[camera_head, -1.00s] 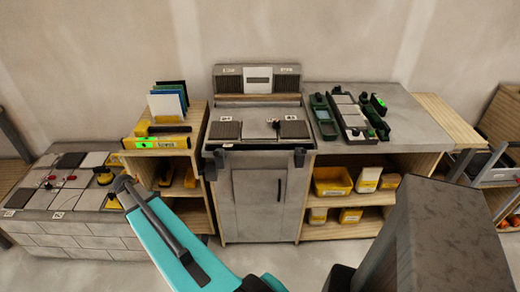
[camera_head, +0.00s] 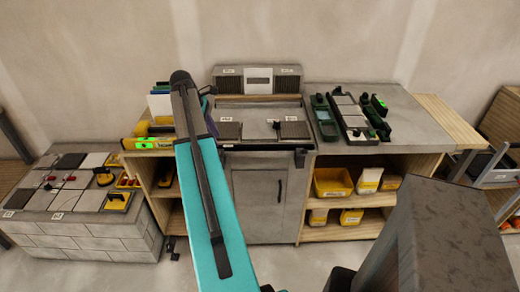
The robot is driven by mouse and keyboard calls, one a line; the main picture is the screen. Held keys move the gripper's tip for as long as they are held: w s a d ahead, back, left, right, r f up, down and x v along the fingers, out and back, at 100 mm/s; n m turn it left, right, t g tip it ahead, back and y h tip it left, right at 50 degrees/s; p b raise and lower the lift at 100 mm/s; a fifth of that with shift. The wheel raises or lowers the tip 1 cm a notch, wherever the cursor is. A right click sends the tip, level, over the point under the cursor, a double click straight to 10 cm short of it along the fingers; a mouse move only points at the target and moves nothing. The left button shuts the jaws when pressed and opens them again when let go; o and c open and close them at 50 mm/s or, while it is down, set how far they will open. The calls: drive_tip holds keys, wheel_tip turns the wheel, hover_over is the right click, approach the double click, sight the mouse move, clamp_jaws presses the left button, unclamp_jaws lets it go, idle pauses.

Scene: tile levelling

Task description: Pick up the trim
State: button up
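I cannot make out with certainty which thing is the trim. A pale wooden strip (camera_head: 258,97) lies across the back of the grey workstation (camera_head: 265,185), below a grey backboard (camera_head: 286,80). Two dark square pads (camera_head: 294,130) rest on the workstation top with small labels behind them. My teal and black arm rises from the bottom and covers the workstation's left edge. My gripper cannot be made out; the end of the arm hides what is behind it.
At left, a shelf holds upright coloured sheets (camera_head: 160,106) and a green and yellow level (camera_head: 147,143). A low block bench (camera_head: 60,225) carries several tiles. At right, a counter (camera_head: 405,105) bears green-cased tools, with yellow bins (camera_head: 332,182) below.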

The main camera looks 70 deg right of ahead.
drive_tip(key=s+d+r+g, duration=0.1)
drive_tip(key=s+d+r, duration=0.6)
drive_tip(key=s, duration=0.3)
drive_tip(key=shift+s, duration=0.1)
drive_tip(key=p, duration=0.2)
hover_over(260, 146)
drive_tip(key=w, duration=0.3)
drive_tip(key=shift+s+a+f, duration=0.1)
drive_tip(key=shift+s+f, duration=0.05)
drive_tip(key=shift+f, duration=1.85)
drive_tip(key=shift+s+a+f, duration=0.1)
drive_tip(key=shift+f, duration=1.85)
drive_tip(key=shift+a+p+x, duration=0.2)
drive_tip(key=shift+p+x, duration=0.05)
drive_tip(key=shift+x, duration=0.5)
drive_tip(key=shift+a+p+x, duration=0.15)
drive_tip(key=shift+p+x, duration=0.1)
drive_tip(key=shift+x, duration=1.65)
clamp_jaws()
